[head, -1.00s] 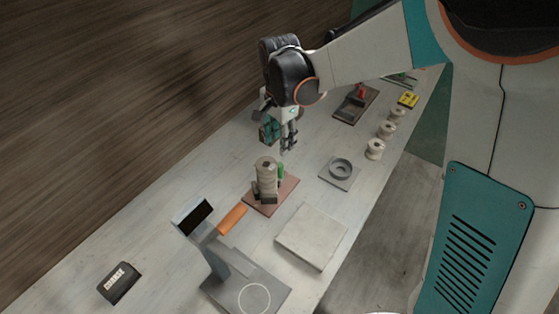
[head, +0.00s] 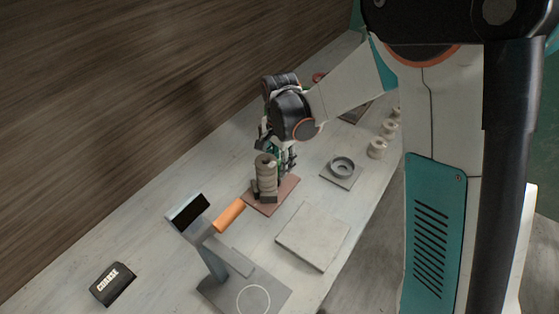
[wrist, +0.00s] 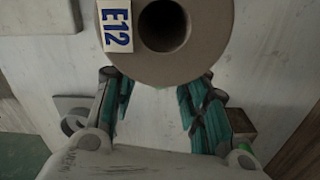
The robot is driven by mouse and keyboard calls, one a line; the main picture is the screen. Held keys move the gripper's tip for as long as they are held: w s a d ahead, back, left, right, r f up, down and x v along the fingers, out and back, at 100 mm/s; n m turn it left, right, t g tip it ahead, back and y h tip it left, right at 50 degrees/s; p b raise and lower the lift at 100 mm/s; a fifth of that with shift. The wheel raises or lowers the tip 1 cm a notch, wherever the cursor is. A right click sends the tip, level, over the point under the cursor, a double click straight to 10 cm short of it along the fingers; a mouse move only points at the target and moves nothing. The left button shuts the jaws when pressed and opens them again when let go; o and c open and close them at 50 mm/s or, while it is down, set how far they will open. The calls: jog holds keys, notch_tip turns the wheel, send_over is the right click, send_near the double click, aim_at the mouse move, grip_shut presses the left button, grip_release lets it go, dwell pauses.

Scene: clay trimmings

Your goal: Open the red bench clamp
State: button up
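A small red thing (head: 318,77) shows at the far end of the bench in the head view, partly covered by my arm. I cannot tell whether it is the red bench clamp or how it is set. The wrist view shows no red clamp. A round piece with a hole and an E12 label (wrist: 117,27) lies just beyond the fingertips.
The stack (head: 266,178) stands on a reddish-brown board (head: 285,190). An orange-handled device (head: 229,215), a pale slab (head: 313,237), a grey ring (head: 342,167) and several spools (head: 377,148) are around it. A black COARSE block (head: 113,284) lies front left.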

grip_shut()
jog(key=shift+w+d, duration=0.55)
jog(key=shift+w, duration=0.2)
jog(key=shift+w+d, duration=0.55)
jog(key=shift+w, duration=0.15)
jog(key=shift+a, duration=0.1)
jog(key=shift+c, duration=1.5)
grip_release()
jog(key=o, duration=0.4)
jog(key=shift+w, duration=0.1)
notch_tip(320, 180, up, 12)
